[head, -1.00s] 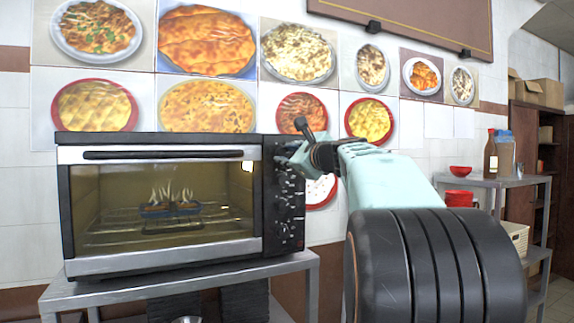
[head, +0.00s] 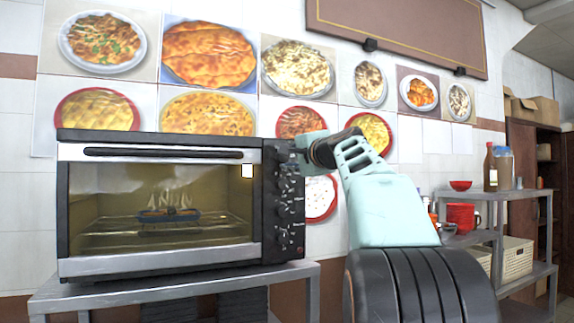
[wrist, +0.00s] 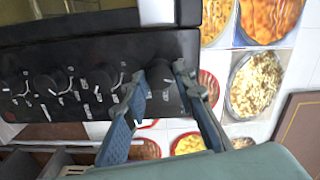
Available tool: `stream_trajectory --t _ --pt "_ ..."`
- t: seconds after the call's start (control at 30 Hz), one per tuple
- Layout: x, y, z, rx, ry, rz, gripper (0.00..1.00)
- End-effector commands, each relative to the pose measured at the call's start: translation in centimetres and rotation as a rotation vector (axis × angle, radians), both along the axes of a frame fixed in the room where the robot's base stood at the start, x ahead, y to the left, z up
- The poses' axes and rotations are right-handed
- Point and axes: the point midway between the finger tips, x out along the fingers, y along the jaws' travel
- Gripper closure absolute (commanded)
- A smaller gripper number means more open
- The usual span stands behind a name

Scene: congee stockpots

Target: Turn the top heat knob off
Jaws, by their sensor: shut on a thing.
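The toaster oven (head: 160,262) stands on a metal table, with a dark control panel on its right side. Its knobs run in a column down the panel. In the wrist view the panel lies sideways, and the top heat knob (wrist: 160,73) is the rightmost, nearest the posters. My gripper (wrist: 158,84) has one blue finger on each side of this knob and is shut on it. In the head view my gripper (head: 293,150) is at the top of the panel and partly hides that knob. The knob's pointer mark cannot be read.
The other knobs (wrist: 100,79) sit close beside in the same line. Inside the lit oven is a blue dish (head: 168,215) on a rack, behind the glass door. A wall with food posters is behind. A metal shelf (head: 500,194) with red bowls and bottles stands at the right.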

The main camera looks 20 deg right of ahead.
Motion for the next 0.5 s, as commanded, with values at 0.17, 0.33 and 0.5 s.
stream_trajectory --t 0.17,0.33,0.5 --pt "0.01 -0.03 -0.15 -0.139 -0.006 -0.001 0.99" --pt "0.02 0.02 -0.09 -0.238 -0.008 0.0 0.99" --pt "0.01 0.07 -0.01 -0.302 -0.011 0.001 0.99"
